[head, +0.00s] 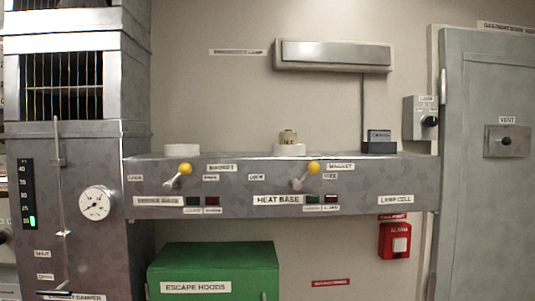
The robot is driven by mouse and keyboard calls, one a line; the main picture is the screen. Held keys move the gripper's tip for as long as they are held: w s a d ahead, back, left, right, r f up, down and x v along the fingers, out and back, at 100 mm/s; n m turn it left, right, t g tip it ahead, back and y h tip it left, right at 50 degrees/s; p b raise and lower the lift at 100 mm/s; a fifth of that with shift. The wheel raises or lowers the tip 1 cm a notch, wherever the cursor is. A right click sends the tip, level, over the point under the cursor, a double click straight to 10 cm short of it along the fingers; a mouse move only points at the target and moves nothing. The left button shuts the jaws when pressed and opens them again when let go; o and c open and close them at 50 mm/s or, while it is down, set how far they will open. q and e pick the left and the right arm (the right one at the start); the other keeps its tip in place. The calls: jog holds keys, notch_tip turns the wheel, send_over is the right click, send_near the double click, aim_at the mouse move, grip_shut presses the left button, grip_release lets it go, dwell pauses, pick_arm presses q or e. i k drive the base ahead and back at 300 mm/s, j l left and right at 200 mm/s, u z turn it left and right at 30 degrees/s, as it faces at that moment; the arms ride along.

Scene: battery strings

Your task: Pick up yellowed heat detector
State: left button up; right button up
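A small yellowish, ribbed piece, which looks like the yellowed heat detector (288,137), stands upright on a white round base (289,150). The base is on top of the grey metal shelf unit (240,180), above the HEAT BASE label (278,200). A lever with a yellow knob (313,168) is on the shelf front below it, its arm slanting down to the left. Neither of my grippers shows in the head view.
A bare white round base (181,150) sits on the shelf's left, above a second yellow-knobbed lever (184,169). A dark block (379,142) stands at the right. A grey duct (70,180) with a gauge (95,203) borders the left; a green box (215,268) is below.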

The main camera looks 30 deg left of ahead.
aim_at(288, 137)
jog(key=u, duration=0.95)
jog(key=i+l+u, duration=0.15)
jog(key=l+u, duration=0.15)
jog(key=l, duration=0.55)
jog(key=i+l+u, duration=0.1)
jog(key=l+u, duration=0.2)
jog(key=l, duration=0.55)
